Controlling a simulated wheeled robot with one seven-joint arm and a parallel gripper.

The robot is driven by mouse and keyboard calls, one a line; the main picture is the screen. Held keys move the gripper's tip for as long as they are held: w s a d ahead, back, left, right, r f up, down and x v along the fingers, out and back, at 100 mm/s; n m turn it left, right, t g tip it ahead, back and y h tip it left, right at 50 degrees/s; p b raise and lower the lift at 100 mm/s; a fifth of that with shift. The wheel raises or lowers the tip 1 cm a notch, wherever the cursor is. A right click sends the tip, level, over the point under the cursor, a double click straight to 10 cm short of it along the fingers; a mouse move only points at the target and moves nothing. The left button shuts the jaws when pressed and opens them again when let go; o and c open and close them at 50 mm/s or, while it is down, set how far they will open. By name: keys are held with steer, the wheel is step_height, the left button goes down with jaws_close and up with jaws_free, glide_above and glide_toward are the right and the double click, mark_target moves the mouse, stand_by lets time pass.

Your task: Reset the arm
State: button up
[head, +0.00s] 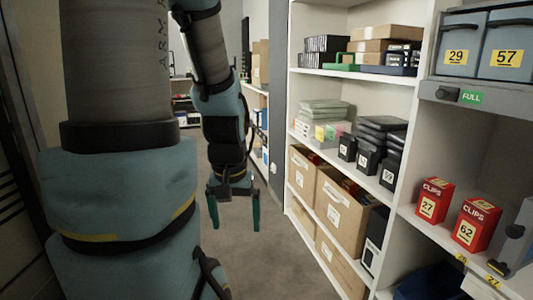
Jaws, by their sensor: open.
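My gripper (235,210) hangs from my arm near the middle of the head view. Its two teal fingers point down and stand apart. Nothing shows between them except the floor behind. My arm fills the left part of the view, with its far links reaching up and then down to the gripper. The gripper is left of the white shelf unit and does not appear to touch it.
A white shelf unit (292,40) on the right holds cartons (341,212), black boxes and stacked packs. Red clips boxes (433,200) stand on a nearer shelf at right, below grey bins (504,45). Grey carpet (262,265) lies clear below the gripper.

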step_height(320, 180, up, 12)
steer(key=p, duration=0.9)
steer(key=shift+f+p, duration=0.25)
steer(key=shift+p, duration=0.15)
